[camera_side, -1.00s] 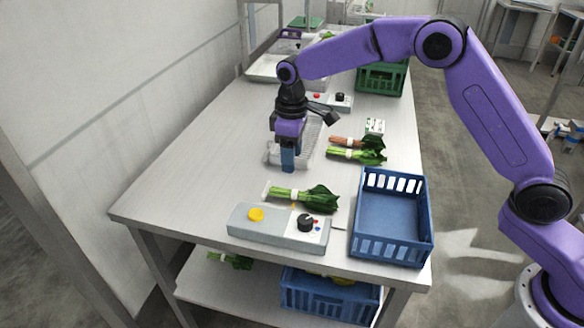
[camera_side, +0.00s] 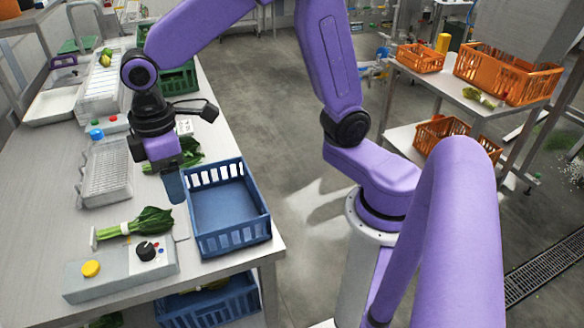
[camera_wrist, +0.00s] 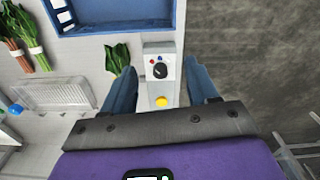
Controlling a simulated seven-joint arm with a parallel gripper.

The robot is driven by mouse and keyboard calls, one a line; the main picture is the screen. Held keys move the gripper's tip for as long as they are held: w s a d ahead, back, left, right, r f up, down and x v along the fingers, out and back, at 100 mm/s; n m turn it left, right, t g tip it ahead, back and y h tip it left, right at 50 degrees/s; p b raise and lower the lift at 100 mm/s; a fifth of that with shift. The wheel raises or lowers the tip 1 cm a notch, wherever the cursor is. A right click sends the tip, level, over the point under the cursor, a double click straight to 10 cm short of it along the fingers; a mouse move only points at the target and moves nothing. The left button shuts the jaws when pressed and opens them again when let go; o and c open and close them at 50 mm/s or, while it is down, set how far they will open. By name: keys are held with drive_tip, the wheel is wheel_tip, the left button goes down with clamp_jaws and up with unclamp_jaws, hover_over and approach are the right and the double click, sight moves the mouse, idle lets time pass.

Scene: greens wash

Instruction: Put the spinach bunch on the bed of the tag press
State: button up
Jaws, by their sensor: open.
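A leafy green bunch (camera_side: 135,223) with pale stems and a white band lies on the table, beside a grey box (camera_side: 120,272) with a yellow button and black dial. In the wrist view this bunch (camera_wrist: 118,58) lies left of the box (camera_wrist: 160,75). Other banded bunches, one red-stemmed (camera_wrist: 14,35) and one green-stemmed (camera_wrist: 30,38), lie farther off. I cannot tell for sure which bunch is spinach, or which unit is the tag press. My gripper (camera_side: 173,190) is open and empty, above the table near the blue crate's left corner. Its fingers (camera_wrist: 162,90) frame the box from above.
A blue crate (camera_side: 258,230) stands at the table's right edge. A ribbed white rack (camera_side: 90,190) lies left of my gripper, with blue and red buttons (camera_side: 96,134) behind it. A green crate (camera_side: 180,82) and a white tray (camera_side: 50,108) are at the back.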

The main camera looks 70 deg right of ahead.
drive_tip(key=s+d+n, duration=0.1)
drive_tip(key=s+d, duration=0.5)
drive_tip(key=s, duration=0.4)
drive_tip(key=s+d+f, duration=0.1)
drive_tip(key=s+d, duration=0.5)
drive_tip(key=s, duration=0.3)
drive_tip(key=shift+s+d+f+n, duration=0.2)
drive_tip(key=shift+s+d+n, duration=0.05)
drive_tip(key=shift+s+n, duration=0.15)
